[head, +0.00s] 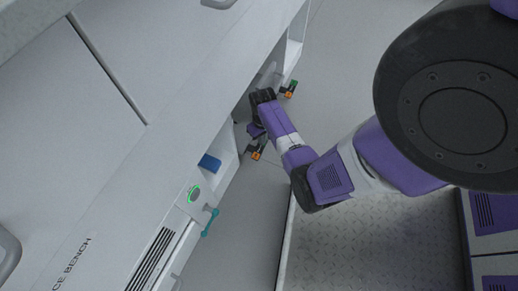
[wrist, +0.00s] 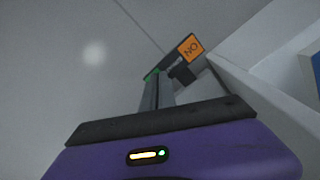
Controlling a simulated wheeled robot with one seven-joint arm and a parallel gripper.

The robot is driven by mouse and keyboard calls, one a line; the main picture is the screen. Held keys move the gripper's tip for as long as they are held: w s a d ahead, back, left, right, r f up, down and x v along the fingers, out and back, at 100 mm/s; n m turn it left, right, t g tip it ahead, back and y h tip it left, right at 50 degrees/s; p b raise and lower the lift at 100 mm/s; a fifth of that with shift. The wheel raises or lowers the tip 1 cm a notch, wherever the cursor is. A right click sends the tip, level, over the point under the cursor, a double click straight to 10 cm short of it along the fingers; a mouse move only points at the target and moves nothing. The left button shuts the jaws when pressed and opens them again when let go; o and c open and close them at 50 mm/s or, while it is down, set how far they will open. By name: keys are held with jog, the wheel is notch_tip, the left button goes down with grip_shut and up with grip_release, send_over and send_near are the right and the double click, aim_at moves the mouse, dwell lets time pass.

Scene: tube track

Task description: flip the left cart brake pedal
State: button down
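Two small brake pedals with orange ends show in the head view low along the bench's edge. The nearer pedal (head: 257,153) is just below my gripper; the farther pedal (head: 289,90), with a green part, is up and right. My gripper (head: 254,136) points down between bench and floor, its fingertips mostly hidden in the head view. In the wrist view, an orange pedal face (wrist: 190,48) with dark lettering, upside down, sits just beyond my fingers (wrist: 158,90). A green part (wrist: 152,75) shows at their tips. The fingers look close together with nothing visible between them; contact is unclear.
The white bench (head: 130,130) fills the left, close beside my gripper. A blue item (head: 209,163) sits in its side recess, near a green-lit button (head: 194,194) and a teal handle (head: 209,222). Grey floor (head: 345,45) is clear at the upper right.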

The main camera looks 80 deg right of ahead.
jog(key=shift+f, duration=0.2)
notch_tip(320, 180, up, 7)
jog(key=p, duration=0.7)
jog(key=shift+r, duration=0.1)
dwell(0.3)
dwell(0.5)
